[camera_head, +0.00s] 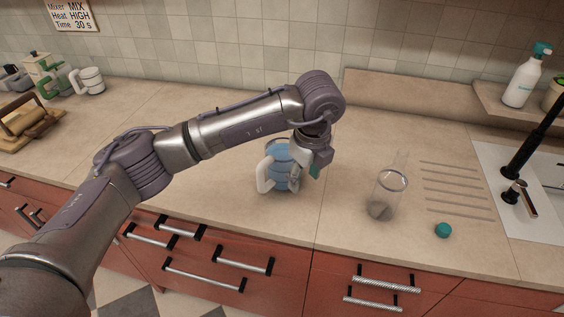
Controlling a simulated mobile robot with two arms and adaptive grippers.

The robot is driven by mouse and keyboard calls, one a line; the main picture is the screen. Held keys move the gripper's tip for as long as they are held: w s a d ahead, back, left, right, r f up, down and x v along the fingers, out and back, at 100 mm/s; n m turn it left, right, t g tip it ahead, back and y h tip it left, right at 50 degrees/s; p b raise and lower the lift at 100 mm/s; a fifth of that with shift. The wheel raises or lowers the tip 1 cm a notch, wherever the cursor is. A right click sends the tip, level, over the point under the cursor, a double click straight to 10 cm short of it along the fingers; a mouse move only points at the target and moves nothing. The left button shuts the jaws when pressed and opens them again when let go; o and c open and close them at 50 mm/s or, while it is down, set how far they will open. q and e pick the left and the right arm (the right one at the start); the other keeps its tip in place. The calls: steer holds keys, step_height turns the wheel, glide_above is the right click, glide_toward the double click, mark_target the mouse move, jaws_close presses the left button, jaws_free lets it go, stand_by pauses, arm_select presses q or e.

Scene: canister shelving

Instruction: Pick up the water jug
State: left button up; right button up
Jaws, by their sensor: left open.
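The water jug (280,176) is blue with a white handle (263,175) on its left side. My left arm reaches in from the left, and my left gripper (308,170) points down at the jug's right side. The gripper is open and partly covers the jug's upper right part. I cannot tell whether its fingers touch the jug. My right gripper is not in view.
A clear glass beaker (387,194) stands right of the jug, with a small green cap (443,230) farther right. A sink with a black faucet (522,150) is at the right. A soap bottle (525,78) stands on a ledge. Cups (91,81) stand at the back left.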

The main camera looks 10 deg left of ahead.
mark_target(263, 179)
arm_select(q)
steer(key=w+a+r+n+y, duration=0.2)
steer(key=a+r+y, duration=0.1)
steer(key=a, duration=0.3)
steer(key=shift+t, duration=0.4)
steer(key=p+x, duration=0.1)
steer(key=x, duration=0.3)
steer(key=p+x, duration=0.2)
steer(key=x, duration=0.2)
steer(key=p+x, duration=0.2)
steer(key=x, duration=0.2)
steer(key=shift+w+a, duration=0.1)
steer(key=shift+a, duration=0.35)
steer(key=shift+f, duration=0.25)
jaws_close()
steer(key=shift+w+r, duration=0.15)
